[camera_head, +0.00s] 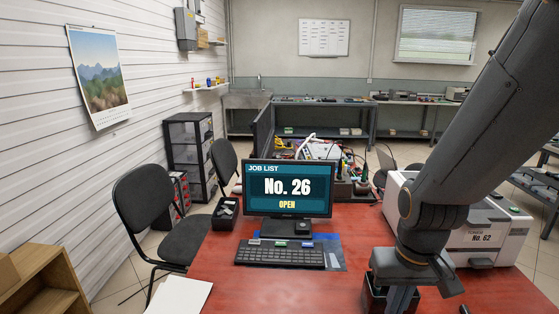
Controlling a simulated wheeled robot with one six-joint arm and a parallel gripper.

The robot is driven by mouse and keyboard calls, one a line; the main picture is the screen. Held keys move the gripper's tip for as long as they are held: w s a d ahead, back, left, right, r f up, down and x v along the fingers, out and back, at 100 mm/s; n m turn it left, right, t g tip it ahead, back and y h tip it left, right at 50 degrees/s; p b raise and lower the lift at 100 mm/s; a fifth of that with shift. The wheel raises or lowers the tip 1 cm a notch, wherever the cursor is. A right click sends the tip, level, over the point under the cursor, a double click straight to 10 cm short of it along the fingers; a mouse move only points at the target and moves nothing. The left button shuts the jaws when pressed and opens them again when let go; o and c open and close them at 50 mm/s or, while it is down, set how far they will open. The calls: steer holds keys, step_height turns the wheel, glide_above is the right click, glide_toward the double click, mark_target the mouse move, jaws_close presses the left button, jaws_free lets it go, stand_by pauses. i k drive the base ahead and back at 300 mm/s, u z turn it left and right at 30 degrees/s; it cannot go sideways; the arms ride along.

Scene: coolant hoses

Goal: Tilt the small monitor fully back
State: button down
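The small monitor (289,215) stands on the red desk (225,262), left of my arm. Its lit screen reads "JOB LIST No. 26 OPEN" and faces me, looking close to upright.

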mark_target(275, 187)
steer(key=k, duration=1)
steer(key=u, duration=1.4)
steer(key=i, duration=0.75)
steer(key=z, duration=1.8)
steer(key=i, duration=0.5)
